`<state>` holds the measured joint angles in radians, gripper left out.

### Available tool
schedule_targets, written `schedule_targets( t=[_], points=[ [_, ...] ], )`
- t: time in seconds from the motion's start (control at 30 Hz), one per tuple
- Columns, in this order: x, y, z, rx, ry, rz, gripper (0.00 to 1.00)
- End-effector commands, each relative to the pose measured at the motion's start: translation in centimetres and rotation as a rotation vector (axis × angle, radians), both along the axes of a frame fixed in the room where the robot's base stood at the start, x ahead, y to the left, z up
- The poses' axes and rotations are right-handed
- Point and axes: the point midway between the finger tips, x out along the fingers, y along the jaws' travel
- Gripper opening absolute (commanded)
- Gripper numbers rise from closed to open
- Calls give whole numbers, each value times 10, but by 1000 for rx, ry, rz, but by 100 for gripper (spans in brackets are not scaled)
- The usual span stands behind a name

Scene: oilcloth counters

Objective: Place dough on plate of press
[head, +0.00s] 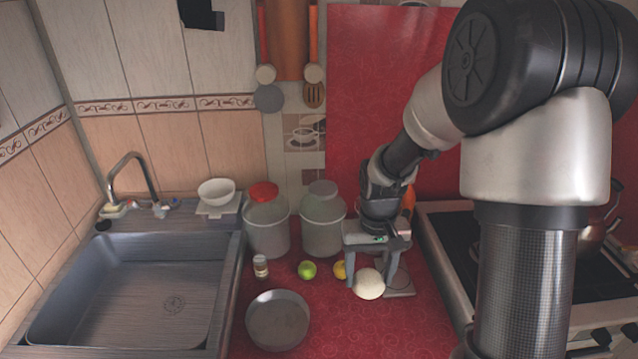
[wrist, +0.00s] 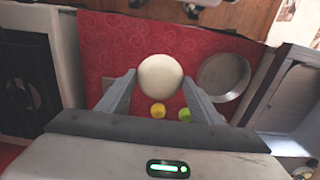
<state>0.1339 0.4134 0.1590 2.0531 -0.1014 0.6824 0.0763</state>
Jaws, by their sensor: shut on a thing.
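The dough, a pale round ball (head: 369,284), is between the two fingers of my gripper (head: 370,280), which is shut on it. In the wrist view the dough (wrist: 160,74) sits between the fingertips of my gripper (wrist: 160,80), above the red counter. A flat grey metal piece (head: 402,283) lies on the counter just right of the fingers, partly hidden by my gripper; it may be part of the press, but I cannot tell. A round, shallow grey pan (head: 277,320) lies to the left, apart from the dough, and shows in the wrist view (wrist: 223,77).
A green lime (head: 307,269), a yellow lemon (head: 340,270) and a small jar (head: 260,266) stand left of my gripper. Two large jars (head: 267,225) are behind them. The sink (head: 130,300) is left, the stove (head: 530,270) right. The front counter is clear.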

Motion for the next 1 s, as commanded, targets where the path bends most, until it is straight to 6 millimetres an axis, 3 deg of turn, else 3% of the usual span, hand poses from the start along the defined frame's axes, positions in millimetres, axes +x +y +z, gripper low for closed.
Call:
schedule_targets(
  t=[0.03, 0.3, 0.7, 1.0],
  points=[
    [3, 1, -19, 0, -3, 10, 33],
    [19, 7, -71, 0, -5, 102, 33],
    [29, 12, -102, 0, 1, 180, 33],
    [28, 13, -152, 1, 3, 183, 33]
  ],
)
